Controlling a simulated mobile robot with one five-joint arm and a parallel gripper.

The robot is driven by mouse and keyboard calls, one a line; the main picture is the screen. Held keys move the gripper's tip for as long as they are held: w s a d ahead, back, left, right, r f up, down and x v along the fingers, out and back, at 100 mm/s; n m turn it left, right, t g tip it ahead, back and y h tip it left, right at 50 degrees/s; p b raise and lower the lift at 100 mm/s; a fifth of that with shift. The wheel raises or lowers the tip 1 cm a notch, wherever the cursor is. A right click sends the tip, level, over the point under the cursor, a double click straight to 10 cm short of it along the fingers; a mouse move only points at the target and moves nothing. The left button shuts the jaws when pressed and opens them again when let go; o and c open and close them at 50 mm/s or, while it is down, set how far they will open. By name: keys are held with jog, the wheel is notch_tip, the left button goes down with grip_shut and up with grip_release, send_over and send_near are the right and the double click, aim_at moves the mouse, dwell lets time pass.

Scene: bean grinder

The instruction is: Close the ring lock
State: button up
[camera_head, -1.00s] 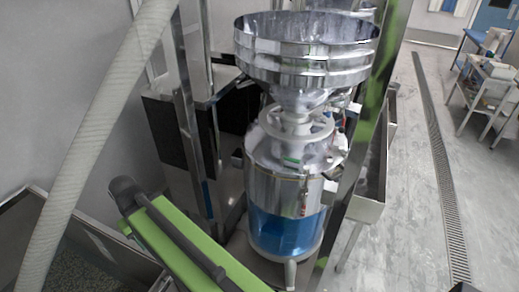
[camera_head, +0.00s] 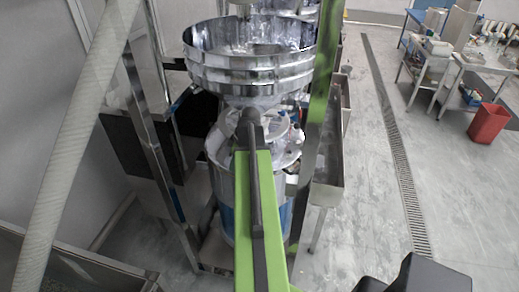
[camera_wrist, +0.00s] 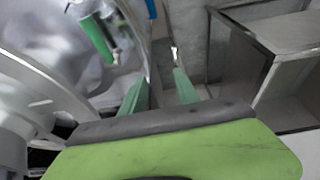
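The bean grinder's shiny metal hopper (camera_head: 250,68) stands above its round body (camera_head: 218,152) in the head view. My green arm link crosses the front of the body and hides its middle, so I cannot make out the ring lock there. In the wrist view, a green-handled part (camera_wrist: 97,40) with a small metal fitting lies against the curved shiny metal at upper left. I cannot tell whether it is the ring lock's handle. My gripper (camera_wrist: 161,68) has its two green fingers apart, with nothing seen between them. It is to the right of the green-handled part, apart from it.
Metal frame posts (camera_head: 150,120) stand left of the grinder, and a green-edged post (camera_head: 322,90) stands close on its right. A metal trough (camera_head: 328,165) lies beyond. A thick ribbed hose (camera_head: 75,140) runs down the left.

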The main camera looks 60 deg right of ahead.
jog(key=s+d+r+t+p, duration=0.1)
jog(key=s+d+r+p, duration=0.15)
jog(key=s+d, duration=0.6)
jog(key=shift+n+h, duration=0.3)
jog(key=shift+n, duration=0.1)
jog(key=b+x, duration=0.4)
jog(key=b, duration=0.1)
jog(key=w+d+b+x, duration=0.1)
jog(key=b+x, duration=0.1)
jog(key=x, duration=0.1)
jog(key=shift+r+b, duration=0.25)
jog(key=shift+b, duration=0.05)
jog(key=shift+r, duration=0.1)
grip_shut()
jog(key=shift+d+r, duration=0.1)
